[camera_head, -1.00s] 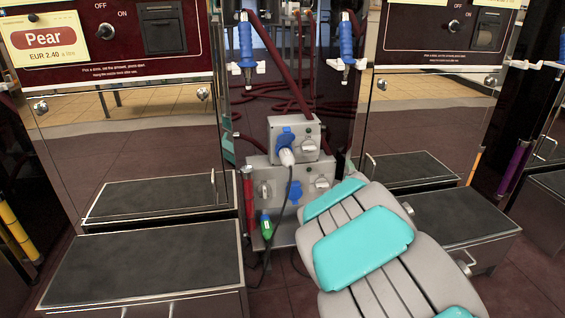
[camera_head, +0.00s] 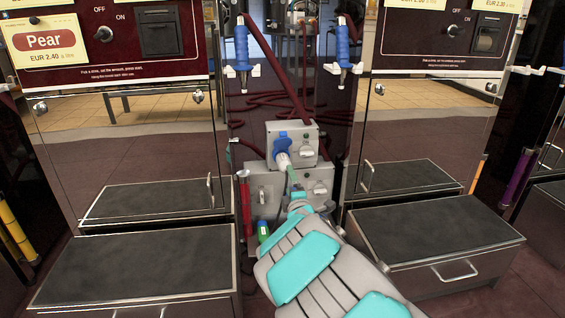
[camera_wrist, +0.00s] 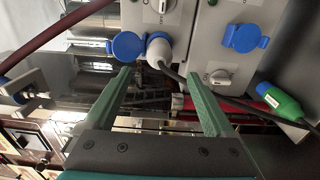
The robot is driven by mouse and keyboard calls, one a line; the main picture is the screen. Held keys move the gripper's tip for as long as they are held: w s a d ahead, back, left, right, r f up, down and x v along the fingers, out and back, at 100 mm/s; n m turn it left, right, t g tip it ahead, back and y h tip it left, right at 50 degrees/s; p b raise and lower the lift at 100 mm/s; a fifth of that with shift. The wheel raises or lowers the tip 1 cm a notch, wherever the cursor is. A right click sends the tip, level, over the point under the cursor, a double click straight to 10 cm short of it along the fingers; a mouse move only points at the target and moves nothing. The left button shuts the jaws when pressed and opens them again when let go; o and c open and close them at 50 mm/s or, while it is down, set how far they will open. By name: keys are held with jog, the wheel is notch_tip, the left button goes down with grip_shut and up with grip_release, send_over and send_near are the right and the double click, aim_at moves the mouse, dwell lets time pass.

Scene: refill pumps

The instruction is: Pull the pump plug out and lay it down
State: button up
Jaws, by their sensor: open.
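The pump plug (camera_head: 282,157) is white with a dark cable and sits in the blue-lidded socket on the front of the upper grey box (camera_head: 305,148). It also shows in the wrist view (camera_wrist: 158,52), with its cable running right. My gripper (camera_head: 294,180) is in front of the boxes, just below the plug. In the wrist view my gripper (camera_wrist: 160,85) has its two green fingers spread wide, with nothing between them. The plug is beyond the fingertips and apart from them. My arm hides part of the lower box in the head view.
A lower grey box (camera_head: 262,185) has knobs; its blue-lidded socket (camera_wrist: 245,38) shows in the wrist view. A green and blue connector (camera_head: 263,230) hangs below. Dark-topped drawer steps (camera_head: 140,265) (camera_head: 435,235) flank the gap. Blue nozzles (camera_head: 242,50) hang above.

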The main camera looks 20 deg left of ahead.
aim_at(286, 171)
jog(key=shift+b+x, duration=0.85)
jog(key=shift+x, duration=3.55)
jog(key=shift+b, duration=0.4)
grip_shut()
jog(key=shift+r, duration=0.1)
jog(key=shift+d, duration=0.1)
